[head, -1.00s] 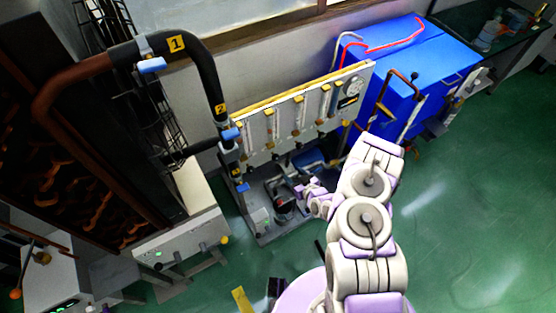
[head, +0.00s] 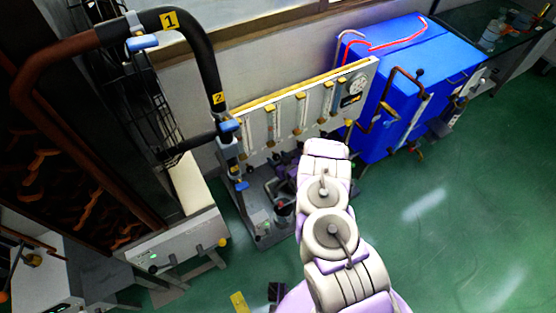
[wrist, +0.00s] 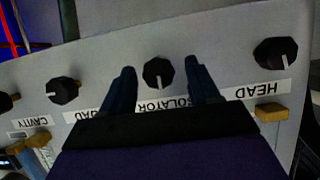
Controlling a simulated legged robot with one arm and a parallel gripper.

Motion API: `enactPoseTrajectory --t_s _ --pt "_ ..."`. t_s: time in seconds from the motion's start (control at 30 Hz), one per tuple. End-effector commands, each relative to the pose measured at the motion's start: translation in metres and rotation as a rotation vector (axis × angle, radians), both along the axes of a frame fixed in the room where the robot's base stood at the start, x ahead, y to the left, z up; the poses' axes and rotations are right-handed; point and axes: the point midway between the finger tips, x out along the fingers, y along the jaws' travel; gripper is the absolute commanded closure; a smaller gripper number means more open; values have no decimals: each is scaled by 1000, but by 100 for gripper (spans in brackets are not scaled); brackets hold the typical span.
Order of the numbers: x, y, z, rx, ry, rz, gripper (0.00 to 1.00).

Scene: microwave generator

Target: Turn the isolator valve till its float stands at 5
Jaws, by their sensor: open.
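The isolator valve (wrist: 158,73) is a black round knob with a white pointer line, on a light grey panel above an upside-down ISOLATOR label (wrist: 168,104) in the wrist view. My gripper (wrist: 159,65) is open, with one dark finger on each side of the knob; both fingers look apart from it. In the head view the upright flow tubes (head: 301,112) show on the panel (head: 287,120). The float and scale are too small to read there. My arm covers part of the panel's lower area in that view, and the knob cannot be made out.
The HEAD knob (wrist: 275,53) is right of the isolator knob, and another black knob (wrist: 63,91) is left. A yellow-brown block (wrist: 271,112) sits below the HEAD label. A blue cabinet (head: 405,85) stands right of the panel. Green floor (head: 440,230) is clear at right.

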Motion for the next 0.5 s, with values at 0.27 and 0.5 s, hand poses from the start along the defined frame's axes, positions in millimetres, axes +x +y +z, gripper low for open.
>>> enactPoseTrajectory --t_s 0.27,0.5 --pt "1 0 0 0 0 -1 39" --pt "1 0 0 0 0 -1 60"
